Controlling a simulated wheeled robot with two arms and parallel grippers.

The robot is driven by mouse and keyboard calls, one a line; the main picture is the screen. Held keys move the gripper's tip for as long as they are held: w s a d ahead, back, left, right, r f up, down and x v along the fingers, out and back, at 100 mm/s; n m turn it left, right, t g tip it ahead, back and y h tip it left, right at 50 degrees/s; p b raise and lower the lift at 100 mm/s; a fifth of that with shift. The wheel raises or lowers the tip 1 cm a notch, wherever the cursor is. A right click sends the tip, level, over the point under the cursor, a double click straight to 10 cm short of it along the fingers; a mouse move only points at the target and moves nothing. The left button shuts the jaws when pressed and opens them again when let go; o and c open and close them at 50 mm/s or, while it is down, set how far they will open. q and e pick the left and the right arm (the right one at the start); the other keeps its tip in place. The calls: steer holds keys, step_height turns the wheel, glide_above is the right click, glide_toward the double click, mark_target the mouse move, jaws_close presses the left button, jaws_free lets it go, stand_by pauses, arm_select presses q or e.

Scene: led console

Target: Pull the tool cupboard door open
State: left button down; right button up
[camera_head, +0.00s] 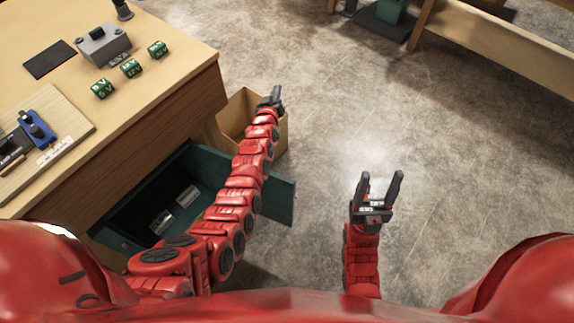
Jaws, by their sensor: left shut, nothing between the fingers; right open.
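The tool cupboard (180,152) is a dark green box under the left bench. Its front is open and two small labelled items show in its dark interior. A green panel (281,196), which looks like its door, stands swung out to the right, partly hidden behind my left arm. My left gripper (274,94) is shut and empty, beyond the door and over the far edge of a cardboard box. It is apart from the door. My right gripper (381,183) is open and empty over the floor, to the right of the door and not touching it.
The cardboard box (233,117) stands open on the floor beside the bench (150,100). Green blocks (131,68), a grey switch box (103,44) and a blue device (37,129) are on the bench. Another bench (500,45) is at the upper right. The floor between is clear.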

arm_select(q)
steer(key=d+f+m+g+h, duration=0.2)
steer(key=d+g, duration=0.3)
steer(key=d, duration=0.4)
steer(key=s+d+m+g, duration=0.3)
steer(key=s+d+g, duration=0.2)
steer(key=g, duration=0.1)
steer(key=s+a+r+m+g+y+p, duration=0.1)
steer(key=s+a+r+g+y, duration=0.25)
steer(key=s, duration=0.35)
steer(key=s+a+r+m+g+y, duration=0.15)
steer(key=s+a+g, duration=0.25)
steer(key=s, duration=0.4)
steer(key=s+a+f+p, duration=0.2)
steer(key=s+f, duration=0.3)
steer(key=f, duration=0.3)
steer(key=shift+s+a+f+p, duration=0.25)
steer(key=shift+a+f+p, duration=0.05)
steer(key=shift+p, duration=0.45)
steer(key=shift+f, duration=0.1)
